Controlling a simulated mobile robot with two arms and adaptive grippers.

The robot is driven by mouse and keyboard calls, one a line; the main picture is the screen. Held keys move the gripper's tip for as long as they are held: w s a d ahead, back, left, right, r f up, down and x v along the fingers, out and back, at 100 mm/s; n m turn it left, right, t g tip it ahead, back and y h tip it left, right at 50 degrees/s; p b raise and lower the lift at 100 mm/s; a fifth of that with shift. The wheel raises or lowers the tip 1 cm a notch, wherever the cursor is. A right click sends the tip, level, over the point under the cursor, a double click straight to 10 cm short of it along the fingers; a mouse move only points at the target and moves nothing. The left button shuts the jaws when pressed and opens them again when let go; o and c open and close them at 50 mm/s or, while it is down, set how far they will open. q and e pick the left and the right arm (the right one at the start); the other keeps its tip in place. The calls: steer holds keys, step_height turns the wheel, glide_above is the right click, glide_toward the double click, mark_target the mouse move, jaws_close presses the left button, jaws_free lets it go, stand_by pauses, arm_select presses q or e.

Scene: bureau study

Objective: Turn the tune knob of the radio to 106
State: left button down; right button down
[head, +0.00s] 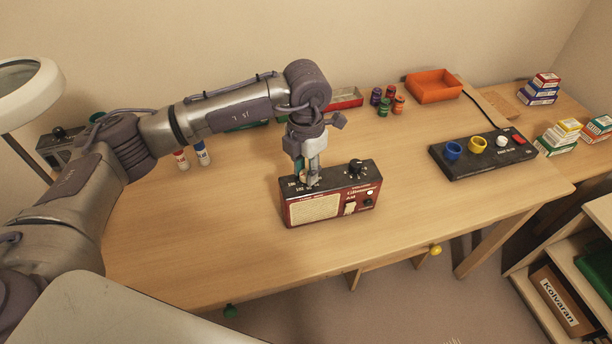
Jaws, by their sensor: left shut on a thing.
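The radio (318,208) is a dark red box with a cream speaker grille and a black top, standing on the wooden desk (220,240). My left gripper (309,182) points down onto the left part of the radio's top and is shut on a knob there. The fingers hide most of that knob, and white scale marks show beside it. A second black knob (357,167) stands free on the right part of the top. The numbers are too small to read. My right gripper is not in view.
A black panel (482,160) with blue and yellow rings stands at the right. An orange tray (434,86), several small spools (387,100) and a red tray (346,99) are at the back. Two small bottles (202,153) stand at the left. The desk before the radio is clear.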

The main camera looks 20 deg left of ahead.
arm_select(q)
steer(key=shift+m+b, duration=0.65)
steer(key=shift+m, duration=0.25)
steer(key=c, duration=0.9)
jaws_free()
steer(key=shift+o, duration=0.2)
step_height(320, 180, up, 12)
